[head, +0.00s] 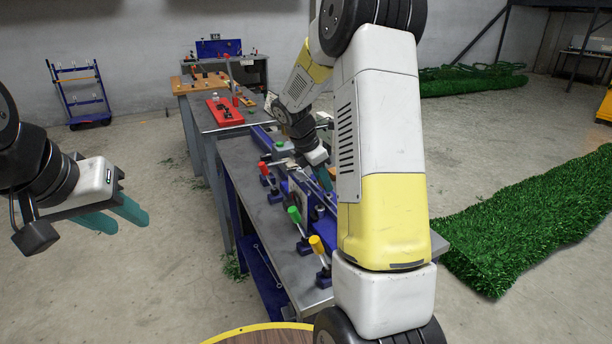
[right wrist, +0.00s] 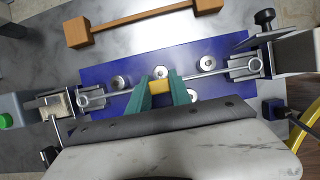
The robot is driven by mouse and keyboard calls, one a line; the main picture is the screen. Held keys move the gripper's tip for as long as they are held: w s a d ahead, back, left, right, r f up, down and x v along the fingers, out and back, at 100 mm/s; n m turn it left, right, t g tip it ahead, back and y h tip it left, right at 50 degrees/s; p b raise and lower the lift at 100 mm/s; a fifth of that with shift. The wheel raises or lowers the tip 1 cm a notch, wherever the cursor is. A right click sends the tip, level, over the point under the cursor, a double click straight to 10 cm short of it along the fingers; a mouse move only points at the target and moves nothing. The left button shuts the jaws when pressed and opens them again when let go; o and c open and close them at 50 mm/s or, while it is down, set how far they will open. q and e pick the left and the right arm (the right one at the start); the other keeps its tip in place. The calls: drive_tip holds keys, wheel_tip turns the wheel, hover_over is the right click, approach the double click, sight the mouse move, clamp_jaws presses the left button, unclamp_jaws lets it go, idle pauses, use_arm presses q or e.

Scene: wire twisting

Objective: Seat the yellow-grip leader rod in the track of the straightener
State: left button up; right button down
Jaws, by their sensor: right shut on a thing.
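The leader rod (right wrist: 222,73) is a thin grey rod with a yellow grip (right wrist: 160,87) at its middle. My right gripper (right wrist: 162,90) is shut on that yellow grip; its teal tips also show in the head view (head: 325,179). The straightener is a blue plate (right wrist: 100,74) with silver rollers (right wrist: 207,64). In the right wrist view the rod runs slanting between the upper and lower rollers, roughly along the track line; its height above the plate cannot be told. My left gripper (head: 122,216) is open and empty, off the bench to the left.
Metal clamps stand at the left (right wrist: 58,104) and right (right wrist: 245,66) of the plate. A wooden bar with end blocks (right wrist: 140,20) lies beyond it. The bench (head: 262,222) carries red, green (head: 294,214) and yellow-handled (head: 317,245) levers. Open floor lies left of the bench.

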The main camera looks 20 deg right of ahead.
drive_tip(key=shift+f, duration=1.05)
drive_tip(key=c, duration=1.1)
unclamp_jaws()
drive_tip(key=v, duration=0.7)
drive_tip(key=shift+a+r, duration=0.2)
drive_tip(key=shift+r, duration=0.15)
